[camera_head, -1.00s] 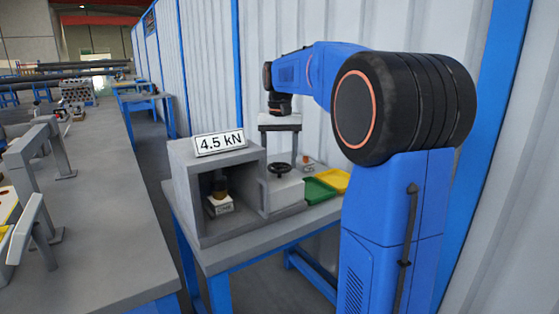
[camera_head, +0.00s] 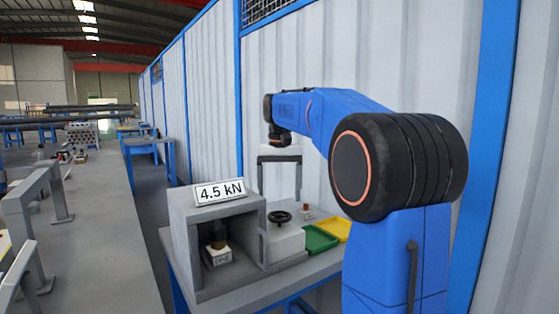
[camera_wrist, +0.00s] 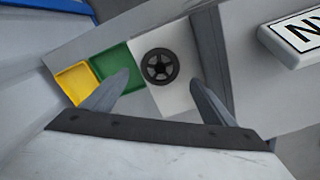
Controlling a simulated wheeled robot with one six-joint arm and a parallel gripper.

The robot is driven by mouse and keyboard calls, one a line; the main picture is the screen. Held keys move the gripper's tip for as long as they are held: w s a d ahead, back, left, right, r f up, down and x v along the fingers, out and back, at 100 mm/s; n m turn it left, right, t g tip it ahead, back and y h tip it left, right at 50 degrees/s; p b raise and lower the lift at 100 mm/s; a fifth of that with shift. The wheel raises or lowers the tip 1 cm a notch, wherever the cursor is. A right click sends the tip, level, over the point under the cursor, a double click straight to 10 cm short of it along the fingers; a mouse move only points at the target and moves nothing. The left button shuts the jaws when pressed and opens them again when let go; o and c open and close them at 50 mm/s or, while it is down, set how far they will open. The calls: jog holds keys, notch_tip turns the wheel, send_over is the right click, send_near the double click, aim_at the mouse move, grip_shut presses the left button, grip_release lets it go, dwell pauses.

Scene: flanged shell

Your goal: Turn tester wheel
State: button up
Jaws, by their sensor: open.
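The tester is a grey box (camera_head: 187,237) on a blue-legged table, with a sign (camera_head: 220,192) reading 4.5 kN on top. Its black wheel (camera_head: 279,217) lies flat on a pale block (camera_head: 284,243) at the box's right side. In the wrist view the spoked wheel (camera_wrist: 160,66) shows whole, beyond and between the fingertips. My gripper (camera_wrist: 158,92) is open and empty, apart from the wheel. In the head view my gripper (camera_head: 279,175) hangs above the wheel, fingers pointing down. Inside the box a dark and brass-coloured piece stands on a white block (camera_head: 217,255).
A green tray (camera_head: 320,239) and a yellow tray (camera_head: 336,229) lie right of the wheel block. A small reddish part (camera_head: 307,211) stands behind them. A corrugated wall (camera_head: 330,65) rises behind the table. A long grey bench (camera_head: 100,230) runs along the left, with an aisle between.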

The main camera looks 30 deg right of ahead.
aim_at(280, 215)
notch_tip(280, 215, up, 12)
dwell(0.4)
jog(key=shift+s, duration=0.1)
dwell(0.4)
